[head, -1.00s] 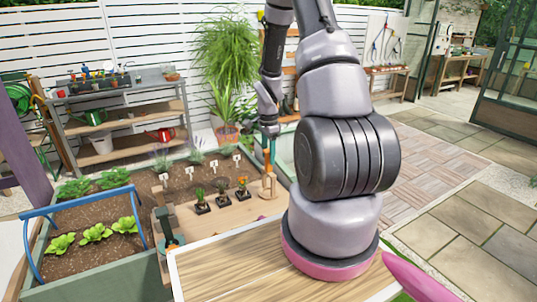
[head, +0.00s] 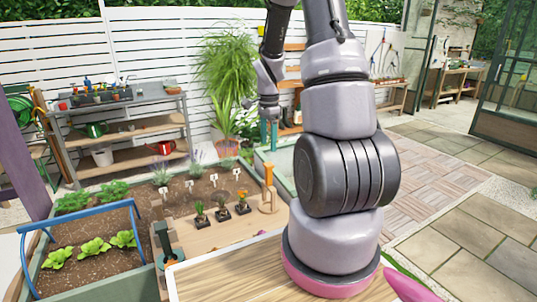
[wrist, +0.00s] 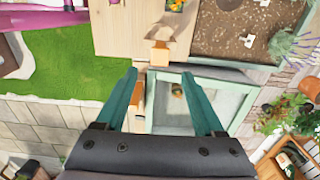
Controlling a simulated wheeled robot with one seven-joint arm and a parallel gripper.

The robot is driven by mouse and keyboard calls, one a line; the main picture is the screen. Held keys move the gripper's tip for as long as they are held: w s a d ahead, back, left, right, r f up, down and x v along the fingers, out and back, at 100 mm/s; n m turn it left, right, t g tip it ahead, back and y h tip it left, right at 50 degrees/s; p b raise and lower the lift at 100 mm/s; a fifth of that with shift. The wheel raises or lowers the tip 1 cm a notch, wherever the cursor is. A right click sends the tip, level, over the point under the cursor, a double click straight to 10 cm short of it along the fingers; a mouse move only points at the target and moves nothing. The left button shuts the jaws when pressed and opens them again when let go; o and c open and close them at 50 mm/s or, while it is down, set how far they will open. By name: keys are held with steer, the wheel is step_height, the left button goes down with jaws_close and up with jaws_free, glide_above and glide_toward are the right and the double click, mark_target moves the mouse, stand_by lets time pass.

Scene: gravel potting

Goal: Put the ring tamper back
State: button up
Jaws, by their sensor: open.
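The ring tamper, as far as I can tell, is the upright wooden tool with an orange-brown handle (head: 268,178) at the right end of the wooden board (head: 222,235). Its base is small in the head view, so I cannot tell how it is seated. In the wrist view a wooden piece (wrist: 159,54), probably its handle, shows beyond the fingertips at the board's edge. My gripper (head: 269,133) is above the tool and apart from it. Its teal fingers (wrist: 159,74) are spread, with nothing held between them.
Small potted plants (head: 222,213) stand on the board left of the tool. A planter bed with white labels (head: 212,178) lies behind. A pale green-rimmed box (wrist: 240,103) lies below my gripper. A blue handle frame (head: 80,206) stands over lettuces at left.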

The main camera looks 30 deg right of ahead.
steer(key=s+a+r+n+t, duration=0.2)
steer(key=s+a+r+n, duration=0.1)
steer(key=r, duration=0.5)
steer(key=s+a+r+n+t, duration=0.1)
steer(key=s+a+r+n, duration=0.15)
steer(key=r, duration=0.65)
steer(key=s+a+r+n+t+y, duration=0.1)
steer(key=s+a+r+n+t, duration=0.1)
steer(key=s+a+r+n, duration=0.2)
steer(key=s+a+r+n+t+y, duration=0.1)
steer(key=s+a+r+n, duration=0.3)
steer(key=s, duration=0.6)
step_height(320, 180, up, 3)
steer(key=shift+f+t, duration=0.15)
steer(key=shift+t, duration=0.35)
steer(key=shift+d, duration=0.1)
